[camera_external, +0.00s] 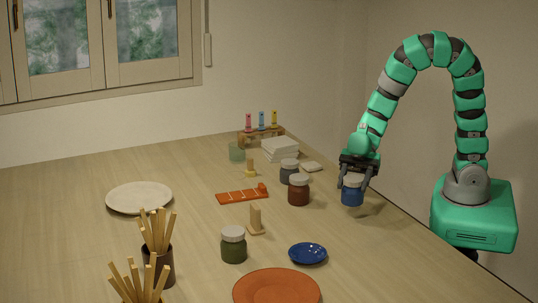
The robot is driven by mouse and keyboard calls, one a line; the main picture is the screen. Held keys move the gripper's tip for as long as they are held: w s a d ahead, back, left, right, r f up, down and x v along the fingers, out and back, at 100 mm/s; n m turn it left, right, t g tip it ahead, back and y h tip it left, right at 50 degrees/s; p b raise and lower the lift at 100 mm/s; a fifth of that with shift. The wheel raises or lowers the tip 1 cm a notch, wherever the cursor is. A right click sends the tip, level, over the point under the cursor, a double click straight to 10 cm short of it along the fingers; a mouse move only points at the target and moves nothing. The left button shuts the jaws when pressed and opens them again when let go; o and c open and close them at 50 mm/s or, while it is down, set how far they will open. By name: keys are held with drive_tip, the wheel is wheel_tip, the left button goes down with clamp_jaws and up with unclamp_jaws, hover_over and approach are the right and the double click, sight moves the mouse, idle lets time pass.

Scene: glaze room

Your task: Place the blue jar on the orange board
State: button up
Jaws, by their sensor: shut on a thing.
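The blue jar (352,194) with a pale lid is upright at the right side of the table. My gripper (354,180) points down over it and is shut on it near the lid, which the fingers partly cover. I cannot tell whether the jar's base touches the table or is just above it. A narrow orange board (236,196) with pale marks lies flat near the table's middle, left of the jar. A small orange piece is at its right end.
A red-brown jar (299,191) and a dark grey jar (289,172) stand between my gripper and the board. A green jar (233,246), wooden stand (256,222), blue dish (308,253) and terracotta plate (277,289) are nearer. White tiles (280,149) are stacked behind.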

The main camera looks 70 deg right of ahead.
drive_tip(key=shift+s+d+b, duration=0.35)
drive_tip(key=shift+s+b, duration=0.05)
drive_tip(key=shift+b, duration=0.1)
